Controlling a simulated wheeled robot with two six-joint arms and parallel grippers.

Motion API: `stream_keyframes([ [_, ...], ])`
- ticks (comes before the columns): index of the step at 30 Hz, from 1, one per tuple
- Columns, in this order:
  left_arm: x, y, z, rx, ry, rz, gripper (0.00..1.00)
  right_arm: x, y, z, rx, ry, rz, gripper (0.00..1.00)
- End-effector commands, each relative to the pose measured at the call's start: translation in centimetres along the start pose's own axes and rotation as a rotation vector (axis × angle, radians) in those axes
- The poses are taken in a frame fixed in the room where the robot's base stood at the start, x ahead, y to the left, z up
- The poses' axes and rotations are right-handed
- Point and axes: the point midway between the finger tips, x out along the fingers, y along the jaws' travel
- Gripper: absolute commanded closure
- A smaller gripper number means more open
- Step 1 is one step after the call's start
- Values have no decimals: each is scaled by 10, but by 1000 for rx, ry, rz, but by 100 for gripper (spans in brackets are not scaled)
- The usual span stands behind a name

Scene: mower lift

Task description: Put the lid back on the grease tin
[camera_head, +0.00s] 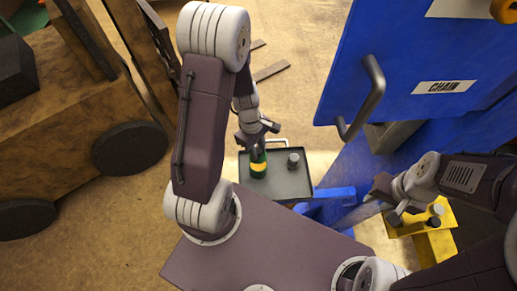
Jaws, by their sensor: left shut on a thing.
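My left gripper (257,143) reaches down over a dark grey tray (283,190). It is shut on a green container with a yellow band (258,164), which looks upright at the tray's left side. I cannot tell whether this is the grease tin, or whether it touches the tray. A small grey round piece (293,160) sits on the tray to its right. I cannot make out which piece is the lid. My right gripper (386,199) is off to the right by a yellow bracket, apart from the tray, and its jaw opening is unclear.
A blue cabinet door (400,60) with a grey handle and a CHAIN label stands at the upper right. A yellow bracket (433,243) is below it. A brown wheeled machine (75,110) fills the left. Dark strips (271,70) lie on the floor behind the tray.

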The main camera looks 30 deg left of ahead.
Motion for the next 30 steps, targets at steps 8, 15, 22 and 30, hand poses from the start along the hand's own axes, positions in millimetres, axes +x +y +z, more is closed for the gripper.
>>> stream_keyframes([
  [8,38,-1,-6,0,0,-1,100,38,1,4,0,0,0,66],
  [15,50,0,-8,2,0,0,100,48,1,5,0,0,0,66],
  [22,49,0,-8,1,0,0,100,47,1,5,0,0,0,66],
  [30,49,0,-8,1,0,0,100,46,1,5,0,0,0,66],
])
